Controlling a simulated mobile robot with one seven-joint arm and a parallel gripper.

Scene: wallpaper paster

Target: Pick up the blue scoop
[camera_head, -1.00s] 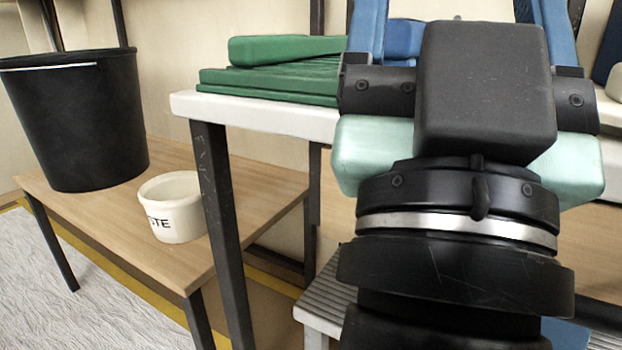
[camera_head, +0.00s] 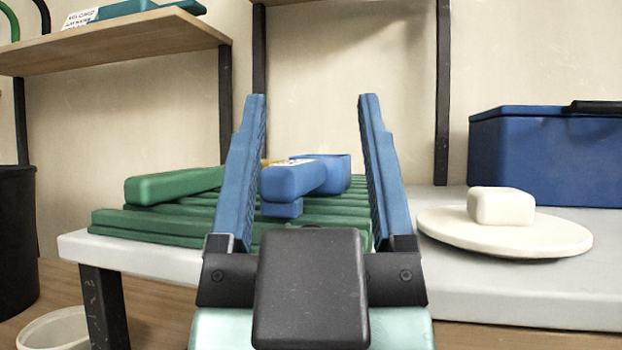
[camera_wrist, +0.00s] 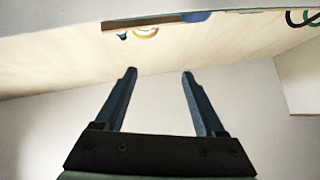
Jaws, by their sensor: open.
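The blue scoop (camera_head: 294,179) lies on a green slatted rack (camera_head: 225,215) on the white-topped table, its blocky handle end toward me and its cup behind. My gripper (camera_head: 311,98) is open, its two blue fingers wide apart and pointing up. In the head view the scoop shows between the fingers, with nothing held. The wrist view shows the open fingers (camera_wrist: 159,72) against wall and shelf underside; the scoop is not seen there.
A green block (camera_head: 174,186) lies on the rack's left part. To the right are a cream disc with a knob (camera_head: 505,230) and a blue box (camera_head: 545,155). A wooden shelf (camera_head: 130,42) hangs upper left. A black bucket (camera_head: 16,240) and a white pot (camera_head: 58,330) stand lower left.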

